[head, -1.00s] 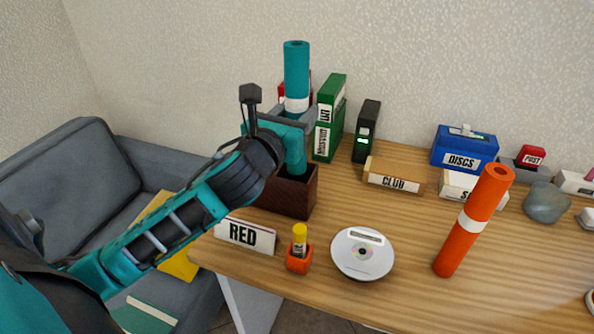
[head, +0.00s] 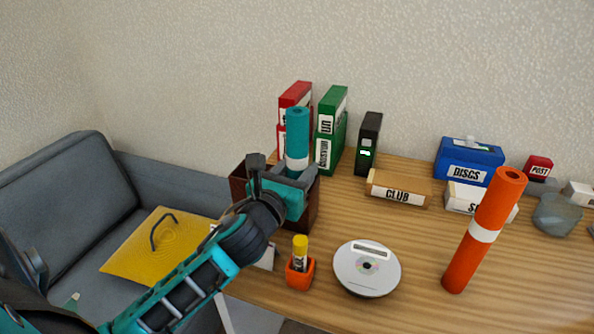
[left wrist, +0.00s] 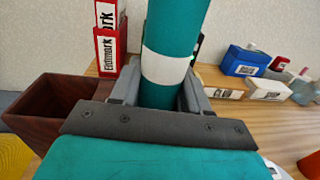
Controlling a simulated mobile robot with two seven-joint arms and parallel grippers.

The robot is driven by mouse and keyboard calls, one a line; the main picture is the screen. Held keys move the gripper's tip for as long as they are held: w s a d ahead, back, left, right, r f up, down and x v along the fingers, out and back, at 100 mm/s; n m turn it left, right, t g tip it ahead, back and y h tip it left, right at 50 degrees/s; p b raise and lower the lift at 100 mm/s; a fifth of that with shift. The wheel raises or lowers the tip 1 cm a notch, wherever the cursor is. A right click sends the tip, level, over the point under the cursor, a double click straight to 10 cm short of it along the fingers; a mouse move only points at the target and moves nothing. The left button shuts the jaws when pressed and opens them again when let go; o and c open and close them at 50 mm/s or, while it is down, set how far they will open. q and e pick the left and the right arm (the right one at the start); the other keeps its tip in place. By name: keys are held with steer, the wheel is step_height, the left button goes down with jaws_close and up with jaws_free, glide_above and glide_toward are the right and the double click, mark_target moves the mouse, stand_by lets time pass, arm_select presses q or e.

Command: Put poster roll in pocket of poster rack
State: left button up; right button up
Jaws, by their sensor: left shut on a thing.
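My left gripper (head: 297,178) is shut on a teal poster roll (head: 297,125) with a white band, held upright. In the left wrist view, the roll (left wrist: 175,28) rises between the two fingers (left wrist: 158,95). The dark brown poster rack (head: 238,182) stands at the table's left end, partly behind my gripper. In the left wrist view, an open pocket of the rack (left wrist: 30,122) shows left of the roll. The roll's lower end is hidden by my gripper, so I cannot tell whether it is inside a pocket. My right gripper is not in view.
Red (head: 296,93) and green (head: 331,120) binders stand behind the rack. An orange roll (head: 484,232) stands at the right. A grey sofa (head: 70,195) is left of the table.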

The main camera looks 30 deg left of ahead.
arm_select(q)
steer(key=shift+f, duration=0.2)
steer(key=o, duration=1.1)
steer(key=shift+c, duration=0.2)
steer(key=shift+r, duration=0.2)
steer(key=s, duration=0.4)
steer(key=s+d, duration=0.1)
steer(key=s, duration=0.3)
steer(key=s+d, duration=0.1)
steer(key=s, duration=0.3)
steer(key=shift+b, duration=0.35)
